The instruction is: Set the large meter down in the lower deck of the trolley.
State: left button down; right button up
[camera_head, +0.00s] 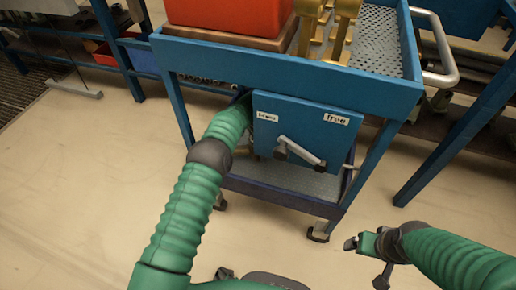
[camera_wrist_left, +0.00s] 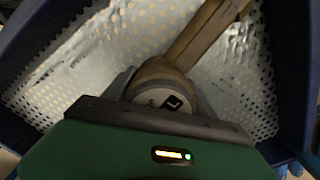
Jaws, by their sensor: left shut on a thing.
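The large meter (camera_wrist_left: 195,42) is a brownish body with a round pale face and a long arm reaching up to the right in the left wrist view. My left gripper (camera_wrist_left: 158,100) is shut on it around the round part. Behind it is the perforated metal floor of the trolley's lower deck (camera_wrist_left: 85,60); whether the meter touches it I cannot tell.
The blue panel (camera_head: 305,125) has a "free" label and a grey lever, and fills much of the trolley's front opening. The lower deck's rim (camera_head: 280,198) shows below it. An orange box (camera_head: 228,14) and brass parts (camera_head: 325,28) occupy the top deck.

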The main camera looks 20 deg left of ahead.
pick_arm(q)
jog(key=shift+c, duration=1.1)
grip_release()
jog(key=shift+r, duration=0.15)
jog(key=shift+s+f, duration=0.1)
jog(key=shift+f, duration=0.2)
notch_tip(320, 180, up, 8)
jog(key=p, duration=0.4)
jog(key=shift+f, duration=0.2)
